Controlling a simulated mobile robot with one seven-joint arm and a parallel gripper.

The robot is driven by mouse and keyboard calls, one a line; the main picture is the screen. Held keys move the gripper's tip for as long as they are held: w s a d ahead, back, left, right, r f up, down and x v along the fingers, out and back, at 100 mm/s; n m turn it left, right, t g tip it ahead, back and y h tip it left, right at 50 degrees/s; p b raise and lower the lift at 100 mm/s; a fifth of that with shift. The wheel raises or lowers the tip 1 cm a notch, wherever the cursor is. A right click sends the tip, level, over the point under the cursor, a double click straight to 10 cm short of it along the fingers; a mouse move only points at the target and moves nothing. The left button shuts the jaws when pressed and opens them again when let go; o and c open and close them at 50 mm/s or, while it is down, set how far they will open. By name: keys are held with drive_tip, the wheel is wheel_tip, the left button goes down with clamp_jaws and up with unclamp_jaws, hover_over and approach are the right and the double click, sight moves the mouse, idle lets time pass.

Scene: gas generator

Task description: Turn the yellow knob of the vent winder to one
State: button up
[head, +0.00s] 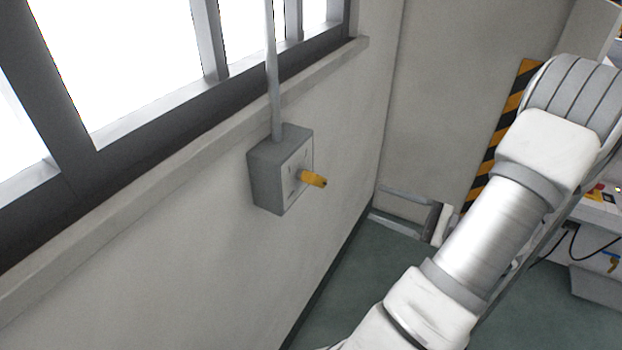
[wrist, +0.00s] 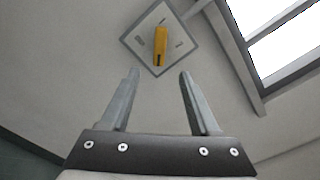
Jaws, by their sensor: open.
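The vent winder is a grey box (head: 267,181) on the wall below the window, with a pale front plate. Its yellow knob (head: 312,179) sticks out from the plate. In the wrist view the plate (wrist: 143,32) looks like a tilted square, and the yellow knob (wrist: 161,44) lies lengthwise up and down the picture. My gripper (wrist: 158,73) is open and empty. Its fingertips are below the knob in the wrist view, apart from it. In the head view my arm is on the right and the gripper is out of the picture. The marks on the plate are too small to read.
A grey conduit (head: 272,80) rises from the box past the window sill (head: 190,150). A black and yellow striped edge (head: 497,130) is behind my arm. A bench with cables (head: 598,215) stands at the far right. The wall around the box is clear.

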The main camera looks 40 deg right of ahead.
sight(321, 182)
drive_tip(key=p+x, duration=0.1)
drive_tip(key=x, duration=1.6)
drive_tip(key=shift+w+a+p, duration=0.1)
drive_tip(key=shift+p, duration=0.3)
drive_tip(key=shift+r, duration=0.1)
clamp_jaws()
